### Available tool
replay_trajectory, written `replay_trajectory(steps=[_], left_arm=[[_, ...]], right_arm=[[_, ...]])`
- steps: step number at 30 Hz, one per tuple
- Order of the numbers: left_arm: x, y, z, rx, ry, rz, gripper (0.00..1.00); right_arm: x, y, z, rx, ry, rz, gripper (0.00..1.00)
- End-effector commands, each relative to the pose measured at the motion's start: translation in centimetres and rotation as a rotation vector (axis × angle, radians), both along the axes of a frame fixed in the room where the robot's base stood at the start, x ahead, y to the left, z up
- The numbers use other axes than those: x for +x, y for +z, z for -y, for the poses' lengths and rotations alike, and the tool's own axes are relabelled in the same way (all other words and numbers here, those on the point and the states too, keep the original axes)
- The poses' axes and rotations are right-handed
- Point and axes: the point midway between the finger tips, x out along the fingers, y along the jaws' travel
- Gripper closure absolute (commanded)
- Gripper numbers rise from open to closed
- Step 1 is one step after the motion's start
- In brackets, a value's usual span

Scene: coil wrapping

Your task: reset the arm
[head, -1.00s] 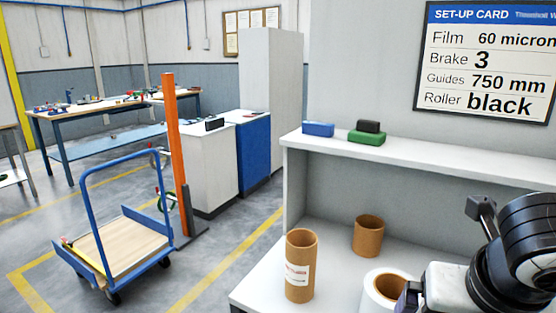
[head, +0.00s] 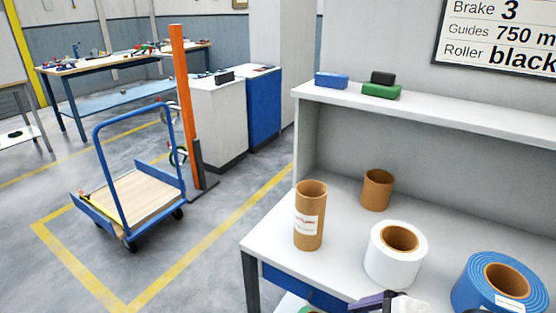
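Only a small part of my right gripper (head: 390,302) shows, a purple and grey piece at the bottom edge in front of the white roll. The rest of it is cut off, so I cannot tell whether it is open or shut. My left gripper is out of view. A white film roll (head: 385,266) stands on the bench behind the visible gripper part. A blue roll (head: 472,285) with a brown core is to its right. A tall brown tube (head: 309,230) with a label and a shorter brown tube (head: 376,190) stand upright farther back.
The bench (head: 275,235) has a raised shelf (head: 450,118) holding a blue block (head: 331,80), a green block (head: 381,91) and a black block (head: 382,78). A set-up card (head: 500,35) hangs above. A blue trolley (head: 130,190) and an orange post (head: 184,100) stand on the floor left.

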Motion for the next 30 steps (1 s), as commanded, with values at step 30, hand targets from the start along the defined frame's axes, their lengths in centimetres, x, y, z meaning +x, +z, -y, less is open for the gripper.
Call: replay_trajectory(steps=[30], left_arm=[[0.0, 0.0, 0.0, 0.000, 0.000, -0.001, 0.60]], right_arm=[[-7.3, -21.4, 5.0, 0.490, -1.055, -0.106, 0.00]])
